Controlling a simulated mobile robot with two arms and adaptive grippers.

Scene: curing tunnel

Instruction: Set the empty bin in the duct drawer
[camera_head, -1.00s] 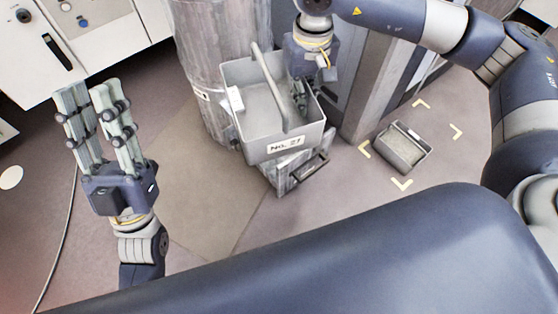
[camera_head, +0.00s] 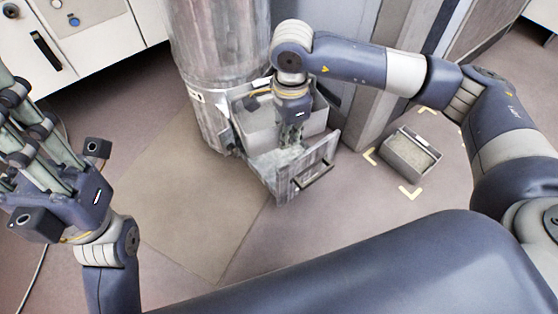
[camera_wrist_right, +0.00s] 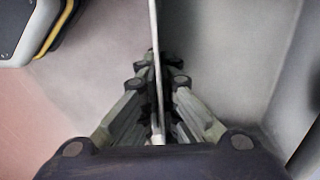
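The empty grey bin (camera_head: 257,125) is low in the open duct drawer (camera_head: 310,168) at the foot of the round metal duct. My right gripper (camera_head: 290,142) points down at the bin and hides part of its front, including its label. In the right wrist view the fingers (camera_wrist_right: 158,75) close on a thin pale edge of the bin (camera_wrist_right: 154,30); I cannot tell whether it is handle or wall. Whether the bin rests fully on the drawer floor is hidden. My left gripper (camera_head: 35,120) is open and empty at the far left, away from the bin.
White cabinets (camera_head: 90,40) are at upper left. Floor in front is clear.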

